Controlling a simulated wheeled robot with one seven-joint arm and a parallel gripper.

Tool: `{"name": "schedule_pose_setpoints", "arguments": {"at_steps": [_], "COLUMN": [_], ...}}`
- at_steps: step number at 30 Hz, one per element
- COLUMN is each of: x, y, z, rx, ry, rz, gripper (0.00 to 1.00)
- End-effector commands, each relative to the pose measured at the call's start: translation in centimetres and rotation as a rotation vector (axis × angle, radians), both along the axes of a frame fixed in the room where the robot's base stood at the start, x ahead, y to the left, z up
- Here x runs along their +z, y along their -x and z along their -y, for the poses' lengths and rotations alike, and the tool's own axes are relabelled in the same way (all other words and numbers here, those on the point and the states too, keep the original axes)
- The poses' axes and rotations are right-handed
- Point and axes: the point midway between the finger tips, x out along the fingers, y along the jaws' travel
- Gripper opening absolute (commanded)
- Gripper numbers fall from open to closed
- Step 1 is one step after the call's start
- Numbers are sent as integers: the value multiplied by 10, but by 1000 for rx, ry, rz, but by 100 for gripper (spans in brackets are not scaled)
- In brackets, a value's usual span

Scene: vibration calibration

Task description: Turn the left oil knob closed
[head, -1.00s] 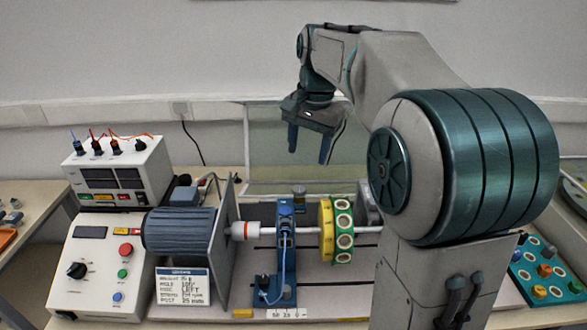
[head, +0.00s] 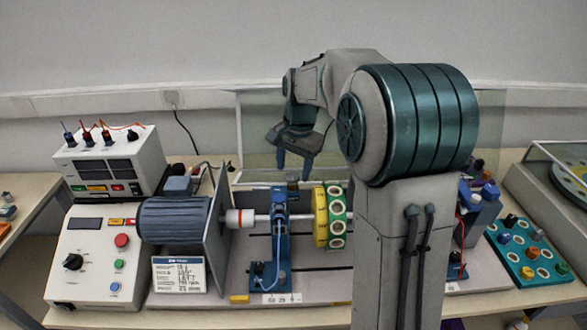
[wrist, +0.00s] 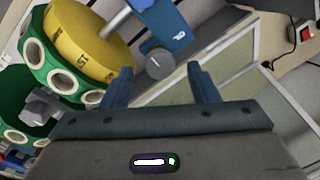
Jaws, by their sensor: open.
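The left blue bearing block (head: 281,240) stands on the bench around the shaft, between the motor and the yellow-green disc. In the wrist view a round grey knob (wrist: 159,64) with a pale line across its face sits by this blue block (wrist: 168,25); I take it as the left oil knob. My gripper (head: 294,166) hangs above and behind the block, fingers down, open and empty. In the wrist view the knob lies ahead of the gap between my fingertips (wrist: 161,74), apart from them; the exact distance is unclear.
The yellow-green disc (head: 329,216) is close to the right of the block. The motor (head: 177,220) and upright grey plate (head: 217,230) stand left. A clear panel (head: 257,125) rises behind. A teal tray (head: 527,252) lies right. My arm hides part of the bench.

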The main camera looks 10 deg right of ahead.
Motion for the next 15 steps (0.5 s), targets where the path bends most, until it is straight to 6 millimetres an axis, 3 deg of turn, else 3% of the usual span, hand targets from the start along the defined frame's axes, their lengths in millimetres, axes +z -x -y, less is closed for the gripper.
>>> {"name": "schedule_pose_setpoints", "arguments": {"at_steps": [4, 13, 15], "x": [-11, -13, -13], "y": [0, -1, -1], "z": [-1, -1, -1], "rx": [0, 0, 0], "ry": [0, 0, 0], "rz": [-1, 0, 0], "gripper": [54, 54, 37]}}
